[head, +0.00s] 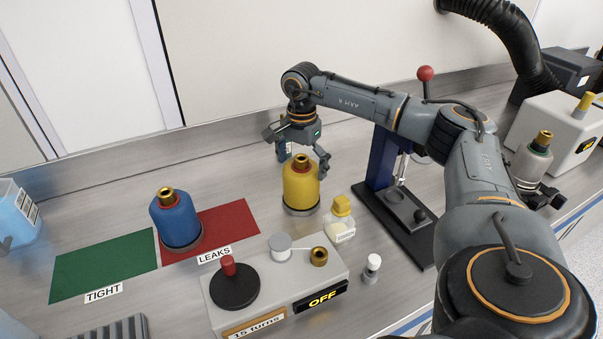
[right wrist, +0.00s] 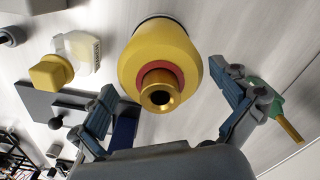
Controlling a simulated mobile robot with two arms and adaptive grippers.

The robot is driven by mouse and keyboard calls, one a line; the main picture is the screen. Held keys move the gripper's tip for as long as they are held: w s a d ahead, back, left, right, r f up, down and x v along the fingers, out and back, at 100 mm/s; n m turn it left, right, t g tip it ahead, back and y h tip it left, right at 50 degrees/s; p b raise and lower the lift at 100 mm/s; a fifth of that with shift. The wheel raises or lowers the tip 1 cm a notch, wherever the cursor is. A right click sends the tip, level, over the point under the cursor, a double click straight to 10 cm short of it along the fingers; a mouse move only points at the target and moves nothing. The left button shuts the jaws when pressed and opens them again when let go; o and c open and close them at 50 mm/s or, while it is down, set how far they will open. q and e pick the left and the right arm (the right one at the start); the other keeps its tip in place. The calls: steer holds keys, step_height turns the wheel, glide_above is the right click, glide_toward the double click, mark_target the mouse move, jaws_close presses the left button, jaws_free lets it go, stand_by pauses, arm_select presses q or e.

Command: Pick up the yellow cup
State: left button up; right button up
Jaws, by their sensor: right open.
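The yellow cup (head: 300,188) is an upright yellow cylinder with a red collar and a brass neck, standing on the metal bench behind the grey box. In the right wrist view the yellow cup (right wrist: 160,50) shows with its brass opening towards the camera. My right gripper (head: 304,160) is open over the top of the yellow cup. In the wrist view its fingers (right wrist: 165,85) are spread to either side of the cup, with visible gaps, so it holds nothing. My left gripper is not in view.
A blue cylinder (head: 175,220) stands on the red LEAKS mat (head: 232,222). The green TIGHT mat (head: 100,265) is empty. A yellow-capped bottle (head: 341,225) stands close right of the cup. A press (head: 385,165) stands farther right, and a grey box with a knob (head: 275,280) in front.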

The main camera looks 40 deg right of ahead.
steer(key=c, duration=0.9)
steer(key=shift+r, duration=0.1)
steer(key=shift+w+r, duration=0.1)
steer(key=shift+r+b, duration=0.4)
steer(key=shift+r, duration=0.05)
steer(key=shift+s+a+r+b, duration=0.4)
steer(key=shift+s+a+r, duration=0.8)
steer(key=shift+a+r, duration=0.8)
steer(key=shift+s+a+r+b, duration=0.45)
steer(key=shift+s+a+r, duration=0.75)
steer(key=shift+a+r, duration=0.8)
steer(key=shift+s+a+r+b, duration=0.4)
steer(key=shift+s+a+r, duration=0.8)
steer(key=shift+a+r, duration=0.8)
